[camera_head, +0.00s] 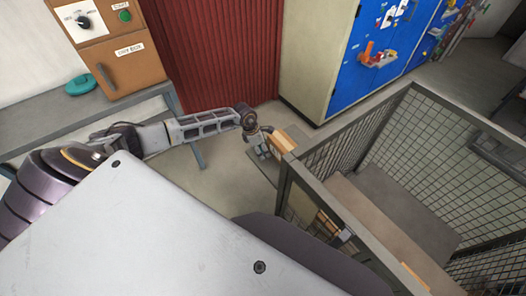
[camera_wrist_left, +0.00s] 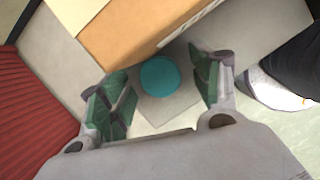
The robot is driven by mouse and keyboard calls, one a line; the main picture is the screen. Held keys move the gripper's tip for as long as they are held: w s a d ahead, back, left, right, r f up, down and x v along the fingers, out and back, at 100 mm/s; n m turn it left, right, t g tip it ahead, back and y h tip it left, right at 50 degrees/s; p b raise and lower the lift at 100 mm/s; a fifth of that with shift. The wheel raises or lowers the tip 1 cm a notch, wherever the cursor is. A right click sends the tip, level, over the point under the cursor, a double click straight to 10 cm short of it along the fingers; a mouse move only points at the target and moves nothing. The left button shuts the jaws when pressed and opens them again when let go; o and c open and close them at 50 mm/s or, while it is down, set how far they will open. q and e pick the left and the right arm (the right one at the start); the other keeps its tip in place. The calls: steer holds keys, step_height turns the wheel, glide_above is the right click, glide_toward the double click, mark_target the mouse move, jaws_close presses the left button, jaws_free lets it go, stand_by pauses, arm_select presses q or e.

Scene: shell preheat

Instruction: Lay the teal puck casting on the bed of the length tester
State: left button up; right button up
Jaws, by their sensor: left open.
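The teal puck casting (camera_head: 80,85) lies flat on a grey bench (camera_head: 45,122), left of a brown cabinet (camera_head: 125,66). In the left wrist view a round teal face, the puck (camera_wrist_left: 160,77), shows on a grey surface beside a brown-orange block. My left gripper (camera_wrist_left: 163,80) is open, its green-padded fingers apart on either side of the puck's outline. Nothing is held, and the puck looks beyond the fingertips. In the head view my left arm comes in from the left, but its fingers are hard to make out. I cannot pick out the length tester. My right gripper is not in view.
The cabinet carries a dial and a green button (camera_head: 125,15). A red corrugated panel (camera_head: 210,50) stands behind. A blue tool board (camera_head: 385,45) is at the back right. A mesh-sided railing (camera_head: 350,140) fills the right. Some floor (camera_head: 215,170) is clear below the bench.

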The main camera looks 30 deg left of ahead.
arm_select(q)
steer(key=c, duration=1.3)
steer(key=shift+r, duration=0.85)
step_height(320, 180, up, 16)
steer(key=shift+r+b, duration=0.2)
steer(key=shift+b, duration=0.4)
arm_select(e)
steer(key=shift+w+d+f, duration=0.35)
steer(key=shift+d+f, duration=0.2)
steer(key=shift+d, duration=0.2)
